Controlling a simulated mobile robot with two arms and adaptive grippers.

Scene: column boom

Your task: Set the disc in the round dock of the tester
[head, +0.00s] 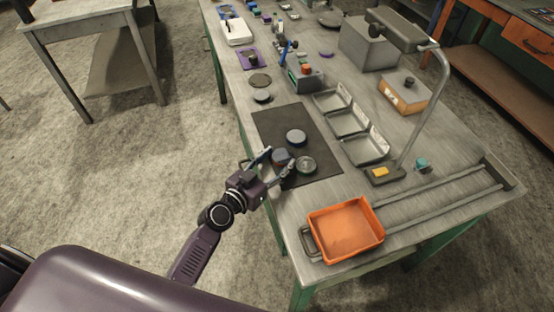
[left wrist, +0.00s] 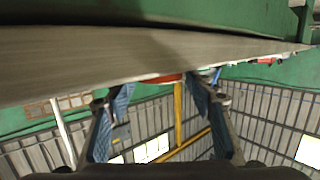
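Three round discs sit on the black mat (head: 268,122): a blue-grey one (head: 296,136), a dark one (head: 281,157) and a grey-green one (head: 305,164). I cannot tell which is the task's disc. My left gripper (head: 278,160) is open at the mat's near left, its fingers spread to either side of the dark disc in the head view; contact is unclear. My right gripper is out of view.
An orange tray (head: 318,222) stands at the near table end. Grey bins (head: 366,150) and a lamp (head: 434,85) stand right of the mat. Flat round pieces (head: 261,96) lie behind the mat. The table edge (left wrist: 60,60) crosses the wrist view.

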